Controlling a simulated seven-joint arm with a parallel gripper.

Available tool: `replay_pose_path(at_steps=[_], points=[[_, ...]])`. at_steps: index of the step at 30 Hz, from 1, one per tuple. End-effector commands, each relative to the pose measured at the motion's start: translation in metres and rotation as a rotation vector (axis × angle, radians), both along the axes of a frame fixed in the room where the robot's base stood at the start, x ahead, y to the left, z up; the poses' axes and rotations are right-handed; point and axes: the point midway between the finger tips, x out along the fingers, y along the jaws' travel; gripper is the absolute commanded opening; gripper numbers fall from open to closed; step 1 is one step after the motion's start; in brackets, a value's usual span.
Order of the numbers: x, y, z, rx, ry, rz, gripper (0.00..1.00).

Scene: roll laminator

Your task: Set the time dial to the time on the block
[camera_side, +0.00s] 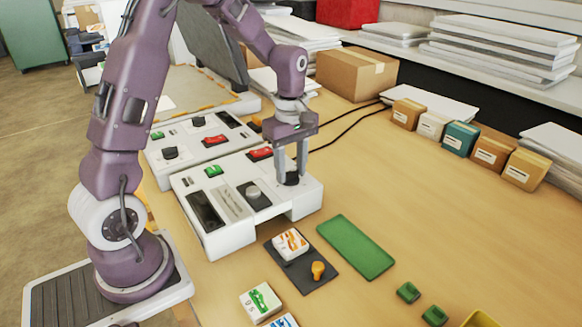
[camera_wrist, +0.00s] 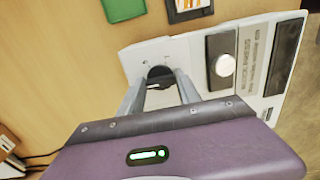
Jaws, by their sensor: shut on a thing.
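The front white laminator panel (camera_side: 235,225) carries a dark round dial (camera_side: 291,179) at its right end, and this dial also shows in the wrist view (camera_wrist: 160,72). My gripper (camera_side: 292,175) points down over it, with one finger on each side, shut on the dial. In the wrist view my gripper (camera_wrist: 160,80) hides part of the dial, and its setting cannot be read. A white block with orange markings (camera_side: 290,243) lies on a dark mat (camera_side: 318,283) in front of the panel. Its markings are too small to read.
The front panel also has a silver knob (camera_side: 253,191), a green button (camera_side: 214,171) and a red switch (camera_side: 260,153). A similar panel (camera_side: 160,178) stands behind. An orange peg (camera_side: 318,270) is on the mat. A green tray (camera_side: 355,246) lies to the right. Small boxes line the back.

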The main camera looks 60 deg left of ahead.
Motion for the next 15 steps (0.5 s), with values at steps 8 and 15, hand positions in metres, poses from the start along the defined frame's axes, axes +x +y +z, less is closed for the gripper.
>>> replay_pose_path(at_steps=[8,15], points=[[-0.0001,-0.0001,0.0005,0.000,-0.001,-0.095,0.00],[-0.0009,0.0000,0.0006,0.000,-0.001,-0.291,0.00]])
